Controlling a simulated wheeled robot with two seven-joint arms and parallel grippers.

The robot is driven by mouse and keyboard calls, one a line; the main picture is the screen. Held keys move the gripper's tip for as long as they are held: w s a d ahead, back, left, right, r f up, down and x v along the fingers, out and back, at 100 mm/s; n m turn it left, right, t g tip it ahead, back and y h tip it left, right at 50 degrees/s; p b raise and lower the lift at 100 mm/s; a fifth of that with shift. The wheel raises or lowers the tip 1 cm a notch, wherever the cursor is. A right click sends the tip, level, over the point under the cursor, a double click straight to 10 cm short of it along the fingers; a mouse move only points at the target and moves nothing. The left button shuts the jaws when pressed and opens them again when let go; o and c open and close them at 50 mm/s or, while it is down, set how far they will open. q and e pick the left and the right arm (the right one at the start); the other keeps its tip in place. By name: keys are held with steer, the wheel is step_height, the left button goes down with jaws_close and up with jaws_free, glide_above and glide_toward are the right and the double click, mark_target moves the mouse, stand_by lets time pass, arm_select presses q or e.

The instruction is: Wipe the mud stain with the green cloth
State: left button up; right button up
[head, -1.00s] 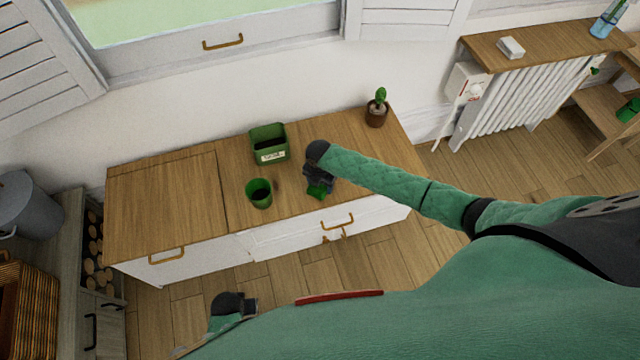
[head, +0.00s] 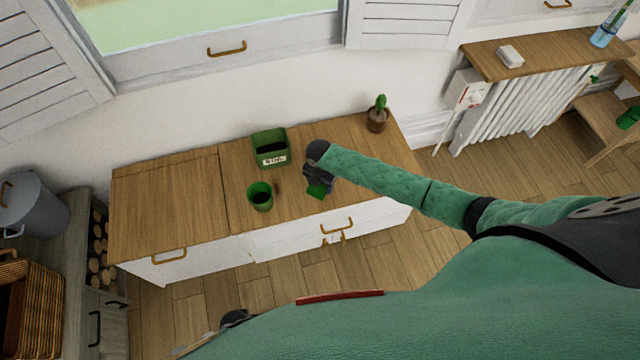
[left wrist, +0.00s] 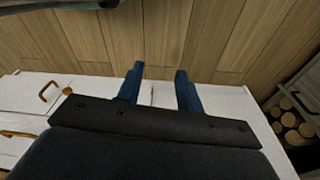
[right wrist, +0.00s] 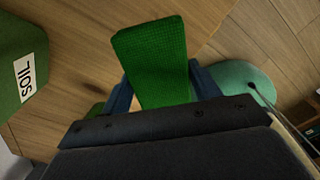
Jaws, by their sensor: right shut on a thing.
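My right gripper (head: 319,184) is shut on the green cloth (head: 316,192), just over the wooden cabinet top. The cloth also shows in the right wrist view (right wrist: 155,65), standing up between the two fingers. A small dark brown mark, which looks like the mud stain (head: 277,187), is on the wood left of the gripper, beside the green pot. I cannot tell whether the cloth touches the wood. My left gripper is open and empty in the left wrist view (left wrist: 159,72), with floor and a white cabinet front beyond it. Only a dark bit of it shows in the head view.
A green pot (head: 259,198) stands left of the mark. A green box labelled SOIL (head: 271,160) stands behind it. A small potted cactus (head: 377,119) is at the back right. The left part of the cabinet top (head: 165,205) is bare.

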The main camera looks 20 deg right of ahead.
arm_select(q)
steer(key=shift+s+a+f+p, duration=0.1)
steer(key=shift+s+f+p, duration=0.1)
steer(key=shift+f, duration=0.3)
steer(key=shift+s+a+f+p, duration=0.1)
steer(key=shift+s+f, duration=0.05)
steer(key=shift+f, duration=0.3)
arm_select(e)
steer(key=shift+r, duration=0.5)
arm_select(q)
steer(key=shift+w, duration=0.1)
